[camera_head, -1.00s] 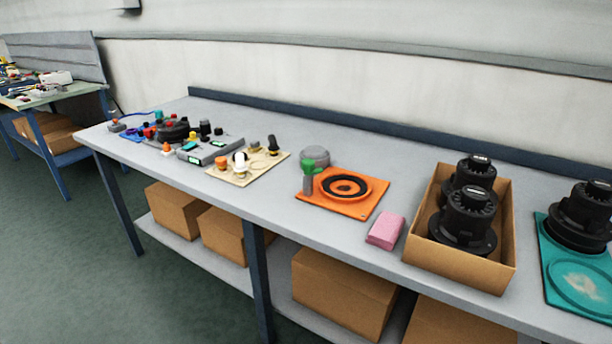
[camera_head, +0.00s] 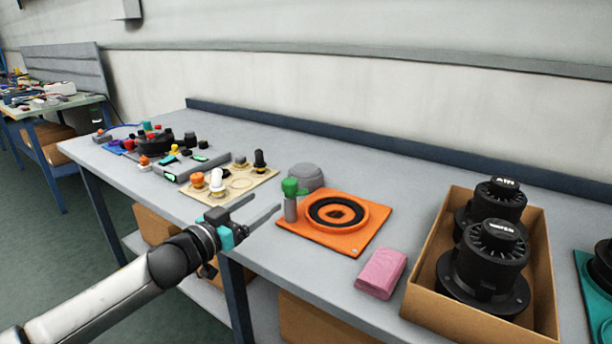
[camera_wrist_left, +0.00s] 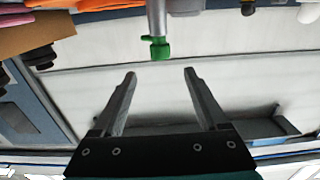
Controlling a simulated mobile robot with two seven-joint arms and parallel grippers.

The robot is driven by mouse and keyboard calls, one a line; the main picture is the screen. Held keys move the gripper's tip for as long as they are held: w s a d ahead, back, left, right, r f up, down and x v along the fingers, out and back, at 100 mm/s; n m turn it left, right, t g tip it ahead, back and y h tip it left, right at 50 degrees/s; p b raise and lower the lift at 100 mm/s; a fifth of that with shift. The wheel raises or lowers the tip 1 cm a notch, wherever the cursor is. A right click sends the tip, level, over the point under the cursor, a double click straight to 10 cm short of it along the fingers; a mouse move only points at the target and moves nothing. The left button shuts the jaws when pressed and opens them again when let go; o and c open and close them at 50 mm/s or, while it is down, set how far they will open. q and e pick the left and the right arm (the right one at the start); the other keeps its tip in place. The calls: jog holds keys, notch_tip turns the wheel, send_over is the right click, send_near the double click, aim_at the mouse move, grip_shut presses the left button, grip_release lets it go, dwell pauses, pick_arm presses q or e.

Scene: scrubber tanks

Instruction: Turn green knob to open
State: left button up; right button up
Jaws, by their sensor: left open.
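The green knob (camera_head: 290,187) sits on top of a short grey upright post (camera_head: 291,208) at the left corner of an orange square plate (camera_head: 356,247) on the workbench. In the left wrist view, which looks upside down, the green knob (camera_wrist_left: 156,48) hangs just beyond the fingertips, between their lines. My left gripper (camera_head: 265,204) is open and empty, to the left of the knob and apart from it. Its two fingers (camera_wrist_left: 160,73) also show spread in the left wrist view. My right gripper is not in view.
A grey round lid (camera_head: 306,176) stands right behind the knob. A pink block (camera_head: 381,273) and a cardboard box (camera_head: 423,287) with black round parts are to the right. A beige board (camera_head: 212,188) with small knobs lies to the left. The back of the bench (camera_head: 340,160) is clear.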

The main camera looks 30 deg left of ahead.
pick_arm(q)
jog(key=b, duration=0.2)
send_near(294, 180)
jog(key=shift+w+a+f, duration=0.1)
jog(key=shift+w+f, duration=0.05)
jog(key=shift+w, duration=0.45)
jog(key=shift+w+a+f, duration=0.1)
jog(key=shift+w+f, duration=0.05)
jog(key=shift+w, duration=0.45)
jog(key=shift+w+d, duration=0.1)
jog(key=shift+w, duration=1.35)
jog(key=shift+w+d+b, duration=0.2)
jog(key=shift+w+b, duration=0.1)
jog(key=shift+w, duration=2.25)
jog(key=shift+w+d, duration=0.1)
jog(key=shift+w, duration=0.9)
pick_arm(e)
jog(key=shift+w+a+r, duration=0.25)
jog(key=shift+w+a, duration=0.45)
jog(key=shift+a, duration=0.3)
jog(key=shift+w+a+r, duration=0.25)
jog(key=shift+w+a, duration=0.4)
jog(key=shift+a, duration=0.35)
pick_arm(q)
grip_shut()
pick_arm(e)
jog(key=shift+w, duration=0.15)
